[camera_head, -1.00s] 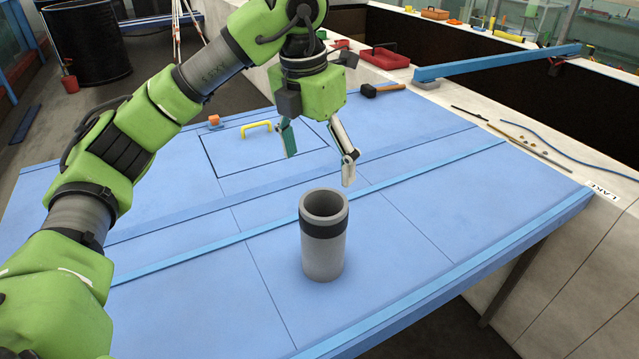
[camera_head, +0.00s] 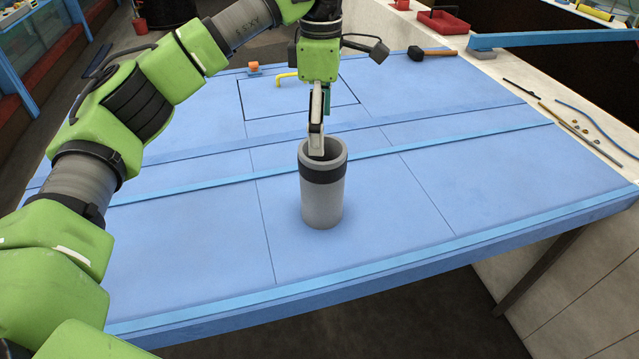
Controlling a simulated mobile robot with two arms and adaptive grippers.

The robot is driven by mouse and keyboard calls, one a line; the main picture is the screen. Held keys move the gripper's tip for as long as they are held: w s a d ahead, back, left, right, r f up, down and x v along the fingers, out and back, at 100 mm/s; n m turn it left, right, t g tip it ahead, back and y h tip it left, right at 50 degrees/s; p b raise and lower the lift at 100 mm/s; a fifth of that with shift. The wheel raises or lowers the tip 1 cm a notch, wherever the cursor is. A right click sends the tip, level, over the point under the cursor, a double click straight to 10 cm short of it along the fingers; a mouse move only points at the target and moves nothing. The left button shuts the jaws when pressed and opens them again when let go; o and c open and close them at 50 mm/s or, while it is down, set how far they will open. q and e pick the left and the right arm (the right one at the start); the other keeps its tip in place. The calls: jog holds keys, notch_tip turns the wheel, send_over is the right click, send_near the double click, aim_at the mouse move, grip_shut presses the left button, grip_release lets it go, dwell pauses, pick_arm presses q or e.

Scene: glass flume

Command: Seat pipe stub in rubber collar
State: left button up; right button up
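A grey pipe stub (camera_head: 322,207) with a dark band (camera_head: 322,173) near its top stands upright on the blue deck. Its open mouth faces up. I cannot tell whether the band is the rubber collar, and no separate collar is visible. My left gripper (camera_head: 318,135) points down at the stub's mouth. Its near finger overlaps the left part of the mouth, and I cannot tell if it touches or reaches inside. The other finger is mostly hidden behind it, so the gap between them does not show. My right gripper is out of view.
The blue deck (camera_head: 420,240) is clear around the stub. A yellow handle (camera_head: 286,76) and an orange piece (camera_head: 254,66) lie at the back. A black-headed mallet (camera_head: 432,53) lies back right. A red tray (camera_head: 444,21) and blue beam (camera_head: 555,38) are beyond.

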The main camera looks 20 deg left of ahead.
aim_at(323, 168)
pick_arm(q)
jog(key=f+p, duration=0.1)
jog(key=f, duration=0.2)
jog(key=f+p, duration=0.2)
jog(key=f, duration=0.2)
jog(key=f+p, duration=0.1)
jog(key=f, duration=0.3)
jog(key=shift+w+d+f+p, duration=0.1)
jog(key=shift+d+p, duration=0.2)
jog(key=c, duration=1.4)
jog(key=shift+c, duration=0.8)
